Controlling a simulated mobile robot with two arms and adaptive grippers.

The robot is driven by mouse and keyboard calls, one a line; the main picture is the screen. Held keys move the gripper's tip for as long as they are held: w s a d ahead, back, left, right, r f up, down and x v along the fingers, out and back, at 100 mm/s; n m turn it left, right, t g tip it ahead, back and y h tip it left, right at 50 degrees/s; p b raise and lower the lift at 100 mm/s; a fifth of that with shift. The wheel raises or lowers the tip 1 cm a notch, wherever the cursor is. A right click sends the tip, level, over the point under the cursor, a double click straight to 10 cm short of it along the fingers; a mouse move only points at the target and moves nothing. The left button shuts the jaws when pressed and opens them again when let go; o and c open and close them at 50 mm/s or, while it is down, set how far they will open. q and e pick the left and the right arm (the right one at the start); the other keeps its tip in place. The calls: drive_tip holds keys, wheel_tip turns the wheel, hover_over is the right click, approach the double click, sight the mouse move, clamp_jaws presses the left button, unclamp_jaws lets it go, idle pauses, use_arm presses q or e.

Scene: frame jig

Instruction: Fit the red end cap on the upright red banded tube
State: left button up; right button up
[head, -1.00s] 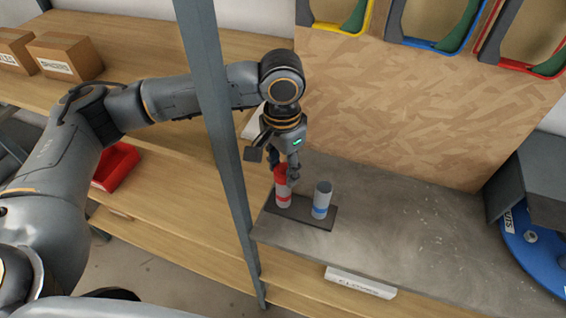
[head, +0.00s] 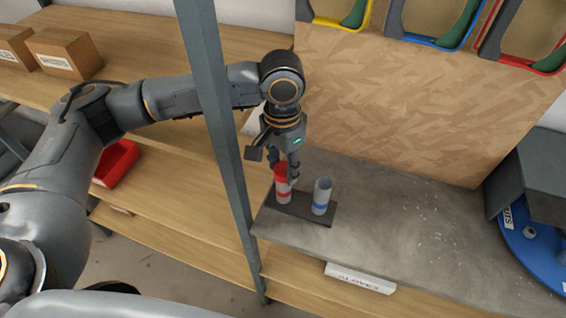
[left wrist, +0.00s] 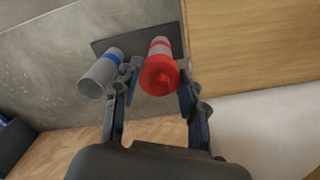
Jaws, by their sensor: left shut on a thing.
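The red end cap (head: 281,171) is between the fingers of my left gripper (head: 282,166), which is shut on it. The red banded tube (head: 284,196) stands upright on a dark base plate (head: 305,214), directly under the cap. In the left wrist view the cap (left wrist: 160,76) covers the tube's near end, with the red band (left wrist: 160,42) beyond it. My left gripper's fingers (left wrist: 160,92) lie on either side of the cap. Whether the cap is fully seated cannot be told. My right gripper is not in view.
A blue banded tube (head: 321,196) stands close by on the same plate; a finger is near it in the wrist view. A grey post (head: 216,130) rises left of my gripper. A red bin (head: 117,163) sits on the left shelf.

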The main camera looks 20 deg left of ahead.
use_arm(q)
drive_tip(key=shift+f, duration=0.15)
drive_tip(key=o, duration=0.8)
drive_tip(key=shift+o, duration=0.2)
wheel_tip(320, 180, up, 12)
drive_tip(key=shift+w+a, duration=0.1)
idle(0.4)
